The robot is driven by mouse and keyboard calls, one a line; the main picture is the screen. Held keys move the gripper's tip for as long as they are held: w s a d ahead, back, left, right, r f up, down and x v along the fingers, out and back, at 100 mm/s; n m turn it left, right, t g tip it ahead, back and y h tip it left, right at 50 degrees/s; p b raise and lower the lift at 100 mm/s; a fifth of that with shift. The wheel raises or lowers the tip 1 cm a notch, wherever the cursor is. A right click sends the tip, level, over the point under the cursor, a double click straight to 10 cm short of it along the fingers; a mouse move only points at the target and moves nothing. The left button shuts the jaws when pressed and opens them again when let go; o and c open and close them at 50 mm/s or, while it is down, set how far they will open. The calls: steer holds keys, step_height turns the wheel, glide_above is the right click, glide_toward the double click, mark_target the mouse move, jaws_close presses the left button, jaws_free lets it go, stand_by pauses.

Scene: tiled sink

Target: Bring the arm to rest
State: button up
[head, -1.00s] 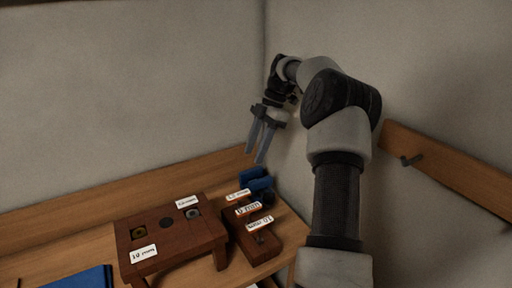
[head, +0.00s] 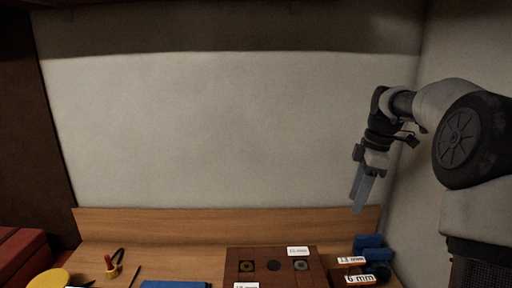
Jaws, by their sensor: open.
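My gripper (head: 359,193) hangs from my bent arm at the right of the head view, fingers pointing down. It is open, with nothing seen between its fingers. The two fingers largely overlap from this angle. It is in the air in front of the back wall, above the right end of the wooden bench and above the blue pieces (head: 368,243), apart from them. My arm comes in from the right edge, and its lower part is cut off by the frame.
A brown block with round holes and white labels (head: 273,282) stands on the bench below left of my gripper. A labelled holder (head: 360,280) is beside it. A side wall rises at right.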

steer(key=s+a+r+m+t+h, duration=0.3)
steer(key=s+a+r+m+t, duration=0.3)
steer(key=s+a+r, duration=0.55)
steer(key=s+a+f+m, duration=0.1)
steer(key=s+f+m, duration=0.1)
steer(key=s, duration=0.3)
steer(key=s+a+f+m+y+p, duration=0.1)
steer(key=s+f+m, duration=0.2)
steer(key=s, duration=0.3)
steer(key=s+f+m+g+p, duration=0.1)
steer(key=s+f+m, duration=0.1)
steer(key=s+m, duration=0.2)
steer(key=shift+s+a+f, duration=0.4)
steer(key=shift+s, duration=0.55)
